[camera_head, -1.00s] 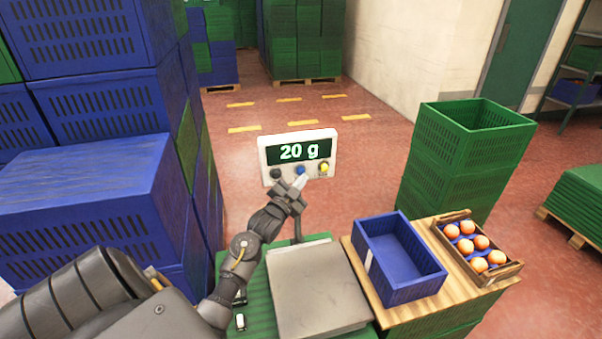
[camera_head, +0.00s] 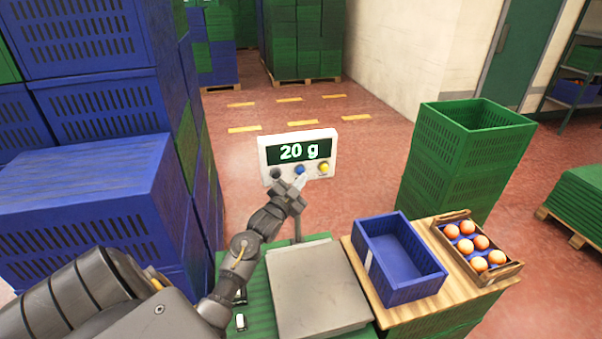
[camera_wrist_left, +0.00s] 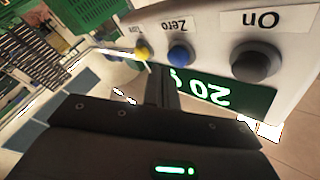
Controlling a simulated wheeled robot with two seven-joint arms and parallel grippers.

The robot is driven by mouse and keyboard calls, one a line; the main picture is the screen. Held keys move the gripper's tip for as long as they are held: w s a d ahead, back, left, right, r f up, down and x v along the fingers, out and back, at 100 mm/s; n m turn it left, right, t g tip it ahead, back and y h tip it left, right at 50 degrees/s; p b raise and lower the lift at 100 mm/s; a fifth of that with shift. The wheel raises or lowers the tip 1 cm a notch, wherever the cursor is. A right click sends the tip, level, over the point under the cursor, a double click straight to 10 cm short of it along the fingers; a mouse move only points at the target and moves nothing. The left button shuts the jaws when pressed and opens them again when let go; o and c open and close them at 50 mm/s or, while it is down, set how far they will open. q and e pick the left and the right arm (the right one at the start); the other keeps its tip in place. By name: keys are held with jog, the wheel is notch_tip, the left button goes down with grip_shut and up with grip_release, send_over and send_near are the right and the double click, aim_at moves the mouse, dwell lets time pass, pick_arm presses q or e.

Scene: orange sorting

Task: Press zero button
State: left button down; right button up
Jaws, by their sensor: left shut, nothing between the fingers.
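The scale display (camera_head: 298,153) is a white box with a dark screen reading "20 g" and a row of three buttons. The blue zero button (camera_head: 299,169) is in the middle. In the left wrist view the blue button (camera_wrist_left: 180,54), labelled "Zero", appears upside down between the black "On" button (camera_wrist_left: 255,61) and the yellow button (camera_wrist_left: 141,51). My left gripper (camera_head: 301,181) is shut and empty, its tips just in front of the panel by the blue button. In the wrist view its fingers (camera_wrist_left: 162,78) lie near the blue and yellow buttons; contact cannot be told. My right gripper is out of view.
The bare scale plate (camera_head: 318,291) lies below the display. To its right are an empty blue crate (camera_head: 421,278) and a wooden box (camera_head: 512,270) with several oranges. Blue crates (camera_head: 105,105) are stacked at left, green crates (camera_head: 450,163) at right.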

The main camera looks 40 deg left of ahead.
pick_arm(q)
jog(key=shift+w+a, duration=0.15)
jog(key=shift+a, duration=0.15)
jog(key=shift+w+a, duration=0.3)
jog(key=shift+a, duration=0.15)
dwell(0.9)
jog(key=shift+d+r, duration=0.1)
jog(key=shift+s+d+p, duration=0.4)
jog(key=shift+s+d, duration=0.15)
jog(key=shift+d, duration=0.2)
jog(key=s+d+p, duration=0.1)
jog(key=d, duration=0.1)
jog(key=s+d+p, duration=0.1)
jog(key=s+d, duration=0.1)
dwell(0.5)
